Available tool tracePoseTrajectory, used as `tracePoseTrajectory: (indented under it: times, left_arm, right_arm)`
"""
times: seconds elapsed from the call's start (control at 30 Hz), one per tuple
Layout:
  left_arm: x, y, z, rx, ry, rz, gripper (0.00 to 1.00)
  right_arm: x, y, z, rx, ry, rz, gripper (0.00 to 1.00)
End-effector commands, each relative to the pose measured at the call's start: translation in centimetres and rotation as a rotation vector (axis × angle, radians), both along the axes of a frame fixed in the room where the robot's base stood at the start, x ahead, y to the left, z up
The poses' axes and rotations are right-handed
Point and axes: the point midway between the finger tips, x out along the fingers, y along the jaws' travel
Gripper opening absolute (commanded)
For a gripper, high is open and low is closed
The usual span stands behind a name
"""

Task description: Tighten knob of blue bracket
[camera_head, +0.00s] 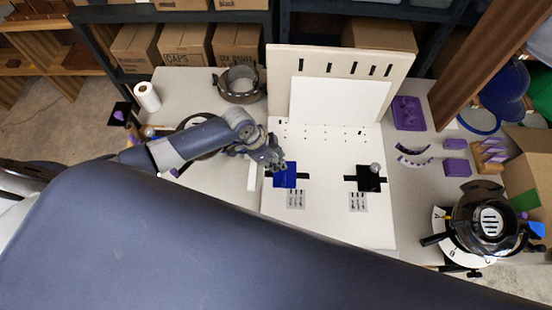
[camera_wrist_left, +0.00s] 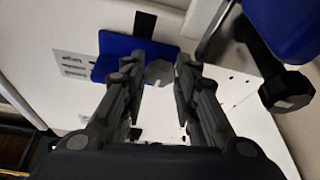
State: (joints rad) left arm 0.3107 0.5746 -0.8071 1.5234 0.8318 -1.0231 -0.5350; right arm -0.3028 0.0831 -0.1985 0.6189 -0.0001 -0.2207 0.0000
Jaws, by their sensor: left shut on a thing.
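The blue bracket (camera_head: 287,180) is on the white board, left of its middle, with a black strip beside it. In the left wrist view, the blue bracket (camera_wrist_left: 108,47) lies past the fingertips, and its round grey knob (camera_wrist_left: 158,72) is between them. My left gripper (camera_head: 272,163) reaches in from the left, its fingers at the top of the blue bracket. In the wrist view, the left gripper (camera_wrist_left: 160,75) is shut on the knob. The gripper hides the knob in the head view. My right gripper is not in view.
A black bracket (camera_head: 368,180) with a grey knob (camera_head: 376,168) sits to the right on the same board. An upright slotted panel (camera_head: 335,60) stands behind. Purple parts (camera_head: 408,112) lie at right. A glossy dark round object (camera_head: 490,222) stands at the right front.

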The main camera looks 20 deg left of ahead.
Motion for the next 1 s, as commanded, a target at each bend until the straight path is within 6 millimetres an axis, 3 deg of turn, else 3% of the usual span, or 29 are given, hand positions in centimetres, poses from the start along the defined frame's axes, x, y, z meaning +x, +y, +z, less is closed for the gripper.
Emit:
tracePoseTrajectory:
  times: [0.27,1.0]
  left_arm:
    - [0.4,0.2,-0.3,0.001,-0.002,-0.179,0.04]
    - [1.3,-0.1,-0.3,-0.002,-0.003,-0.880,0.04]
  right_arm:
    - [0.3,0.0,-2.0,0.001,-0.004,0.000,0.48]
    - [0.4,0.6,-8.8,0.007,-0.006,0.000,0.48]
